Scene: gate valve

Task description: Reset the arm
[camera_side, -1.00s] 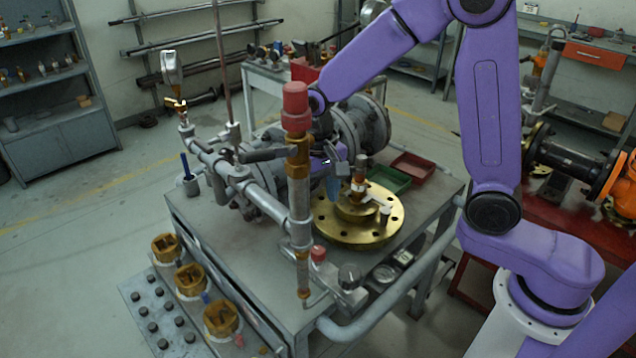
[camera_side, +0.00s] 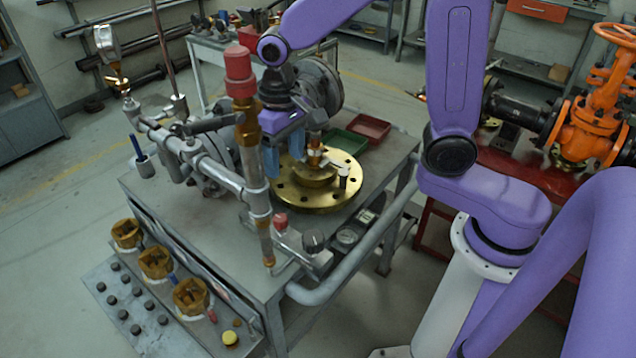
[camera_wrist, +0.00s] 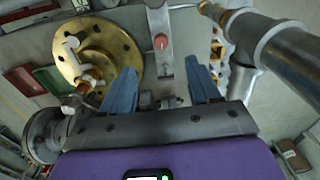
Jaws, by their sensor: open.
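My gripper (camera_side: 286,156) is open and empty, its two blue fingers spread apart. In the side view it hangs behind the upright grey pipe with the red cap (camera_side: 239,72), close to the left of the brass flange (camera_side: 320,198). A small copper and white fitting (camera_side: 314,155) stands at the flange's middle. In the wrist view my gripper (camera_wrist: 163,88) has its fingers on either side of a clear gap, with the brass flange (camera_wrist: 125,60) beyond the left finger. Whether the fingers touch anything is hard to tell.
A green tray (camera_side: 344,145) and a red tray (camera_side: 368,128) lie behind the flange on the grey workbench (camera_side: 215,245). Thick grey pipes (camera_side: 225,185) crowd the bench's left side. An orange valve (camera_side: 590,120) stands at the right. Open floor lies at the left.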

